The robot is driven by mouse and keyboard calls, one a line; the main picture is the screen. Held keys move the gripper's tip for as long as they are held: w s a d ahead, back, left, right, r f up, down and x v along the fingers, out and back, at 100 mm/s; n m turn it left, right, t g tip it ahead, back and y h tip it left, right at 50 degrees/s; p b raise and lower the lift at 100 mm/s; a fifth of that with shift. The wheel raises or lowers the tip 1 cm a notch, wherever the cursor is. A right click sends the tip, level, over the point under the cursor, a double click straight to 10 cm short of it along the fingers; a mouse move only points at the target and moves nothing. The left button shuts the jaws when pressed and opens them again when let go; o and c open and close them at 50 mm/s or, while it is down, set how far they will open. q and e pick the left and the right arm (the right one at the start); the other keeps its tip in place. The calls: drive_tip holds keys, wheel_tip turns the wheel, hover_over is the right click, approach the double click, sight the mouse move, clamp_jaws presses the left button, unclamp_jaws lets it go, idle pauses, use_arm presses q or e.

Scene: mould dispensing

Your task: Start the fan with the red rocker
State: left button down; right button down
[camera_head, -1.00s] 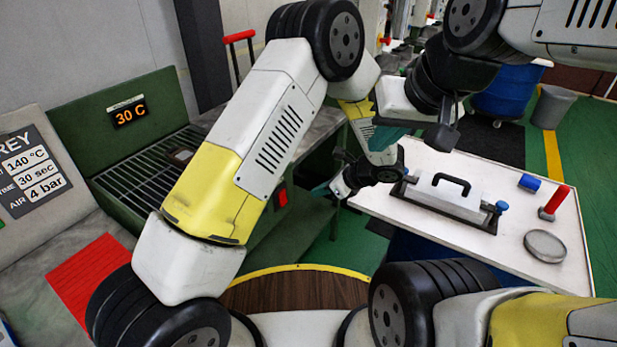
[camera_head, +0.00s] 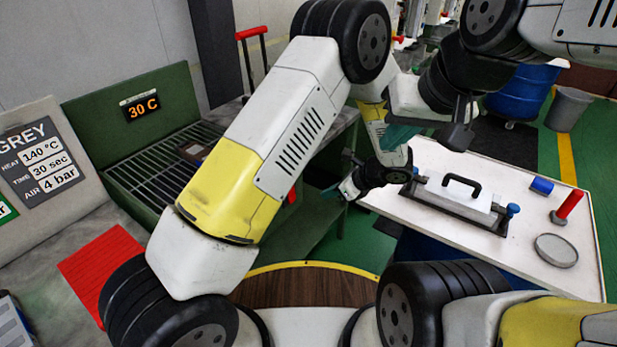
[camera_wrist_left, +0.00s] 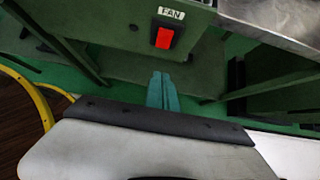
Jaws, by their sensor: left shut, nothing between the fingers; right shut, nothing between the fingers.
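The red rocker (camera_wrist_left: 165,38) is set in a dark frame on the green housing, under a white FAN label (camera_wrist_left: 171,13). In the head view only a sliver of the rocker (camera_head: 292,195) shows past my left arm. My left gripper (camera_head: 336,191) is to the right of the rocker, apart from it. In the left wrist view its teal fingers (camera_wrist_left: 162,90) are closed together and empty, below the rocker in the picture. My right gripper (camera_head: 399,137) is above the white table's left end, its teal fingers partly hidden and empty. The fan itself is not identifiable.
The green station carries a grate (camera_head: 150,170) and a 30 C display (camera_head: 140,106). A white table (camera_head: 470,253) holds a mould with a black handle (camera_head: 462,182), a blue cylinder (camera_head: 541,186), a red-handled tool (camera_head: 567,207) and a round grey disc (camera_head: 556,250).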

sight(293, 195)
use_arm(q)
drive_tip(key=x, duration=0.4)
drive_tip(key=a+r+x, duration=0.1)
drive_tip(key=x, duration=0.3)
drive_tip(key=w+x, duration=0.1)
drive_tip(key=x, duration=0.4)
drive_tip(key=shift+a+r, duration=0.25)
drive_tip(key=shift+r, duration=0.2)
drive_tip(key=shift+w+a+y, duration=0.15)
drive_tip(key=shift+a+y, duration=0.05)
drive_tip(key=shift+y, duration=0.1)
drive_tip(key=shift+r, duration=0.8)
